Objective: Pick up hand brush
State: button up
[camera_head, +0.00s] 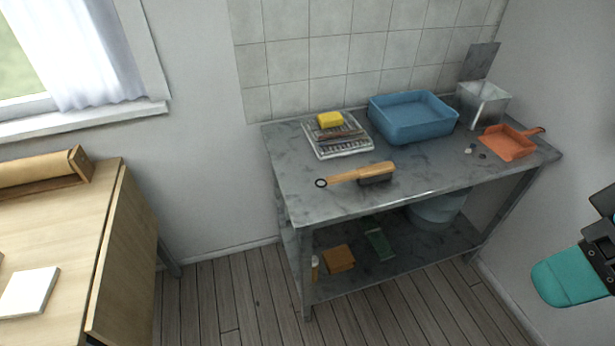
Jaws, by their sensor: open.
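The hand brush (345,177) lies near the front left of the grey metal table (430,190). It has a light wooden handle pointing left with a dark ring at its end, and dark bristles under its right end. My gripper (562,282) is partly in view at the lower right edge, dark with a teal finger. It is open and well to the right of the brush, apart from it. Most of the gripper is cut off by the picture edge.
Behind the brush lies a rack (338,140) with a yellow sponge (330,119). A blue basin (412,118), a clear container (482,103) and an orange dustpan (507,142) stand further right. A lower shelf (345,285) holds several things. A wooden desk (60,240) is at left.

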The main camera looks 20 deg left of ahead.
aim_at(378, 172)
jog(key=u, duration=0.65)
jog(key=i, duration=1)
jog(key=u, duration=0.05)
